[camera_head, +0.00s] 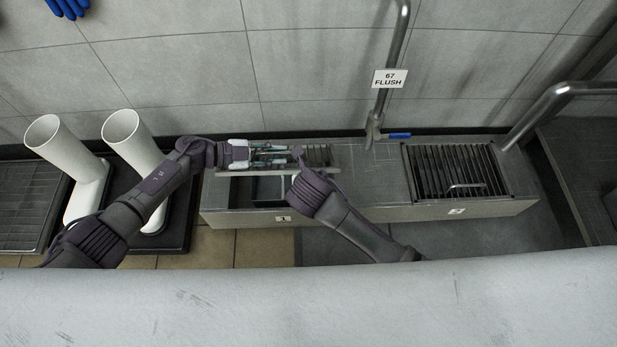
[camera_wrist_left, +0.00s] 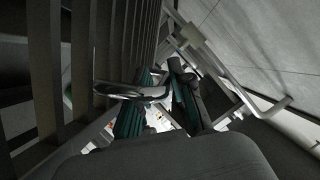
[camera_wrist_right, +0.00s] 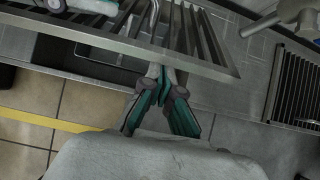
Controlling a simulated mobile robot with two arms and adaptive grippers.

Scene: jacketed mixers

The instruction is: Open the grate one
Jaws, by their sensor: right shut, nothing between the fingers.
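The left grate (camera_head: 318,155), above the label 1 (camera_head: 283,218), is raised off its bench, with a dark recess (camera_head: 243,190) visible below its front edge. Its slats (camera_wrist_left: 100,45) fill the left of the left wrist view. My left gripper (camera_head: 278,153) lies along the grate, its teal fingers apart. A curved metal handle (camera_wrist_left: 132,92) crosses by its left finger; I cannot tell whether it is gripped. My right gripper (camera_wrist_right: 163,82) is shut and empty at the grate's front edge bar (camera_wrist_right: 200,65). My arms hide part of the grate.
A second, closed grate (camera_head: 455,172) with a handle sits at the bench's right. A pipe (camera_head: 390,75) with a blue-handled valve (camera_head: 397,136) and a "67 FLUSH" sign (camera_head: 389,78) rises behind. Two white elbow pipes (camera_head: 128,135) (camera_head: 58,145) stand at left.

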